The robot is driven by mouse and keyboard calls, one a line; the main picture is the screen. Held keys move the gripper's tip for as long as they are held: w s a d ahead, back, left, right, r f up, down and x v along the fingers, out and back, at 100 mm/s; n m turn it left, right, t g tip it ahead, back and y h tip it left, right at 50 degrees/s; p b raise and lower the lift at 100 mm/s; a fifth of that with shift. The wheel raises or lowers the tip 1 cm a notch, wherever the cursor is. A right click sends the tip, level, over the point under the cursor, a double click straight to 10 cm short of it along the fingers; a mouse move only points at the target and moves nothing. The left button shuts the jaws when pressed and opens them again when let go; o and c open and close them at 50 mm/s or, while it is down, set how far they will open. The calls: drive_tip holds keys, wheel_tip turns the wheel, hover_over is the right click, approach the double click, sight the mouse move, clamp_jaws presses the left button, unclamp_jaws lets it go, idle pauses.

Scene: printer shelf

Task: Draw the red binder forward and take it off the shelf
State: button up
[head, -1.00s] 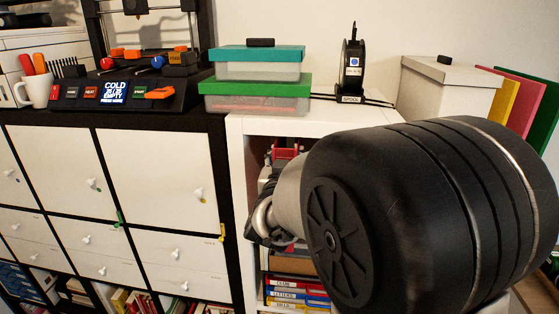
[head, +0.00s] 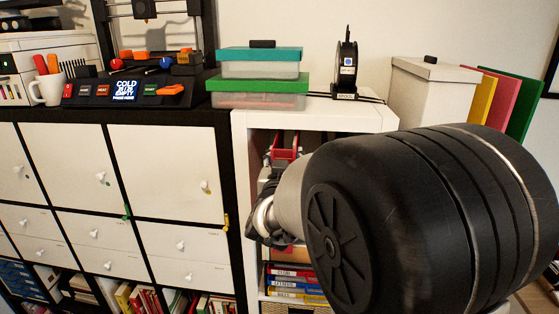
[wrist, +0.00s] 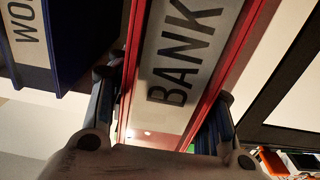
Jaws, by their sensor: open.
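The red binder (wrist: 238,55), with a pale spine label reading BANK, fills the middle of the wrist view. My gripper (wrist: 165,95) is open, with one finger on each side of the binder's spine. I cannot tell whether either finger touches it. In the head view, my wrist and gripper (head: 268,212) are at the opening of the white shelf (head: 240,160). A red part (head: 285,147), likely the binder's, shows just above them. My arm hides most of the opening and the fingertips.
A blue binder (wrist: 60,45) stands to the left in the wrist view. Lower in the shelf lie stacked binders (head: 290,272). On the shelf top are lidded boxes (head: 260,85), a spool stand (head: 346,70) and a pale box (head: 430,90). A black-framed cabinet (head: 165,170) stands left.

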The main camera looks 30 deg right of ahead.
drive_tip(key=o, duration=0.5)
drive_tip(key=shift+s+a, duration=0.1)
drive_tip(key=v, duration=1.1)
drive_tip(key=shift+s+a, duration=0.25)
drive_tip(key=shift+s, duration=0.05)
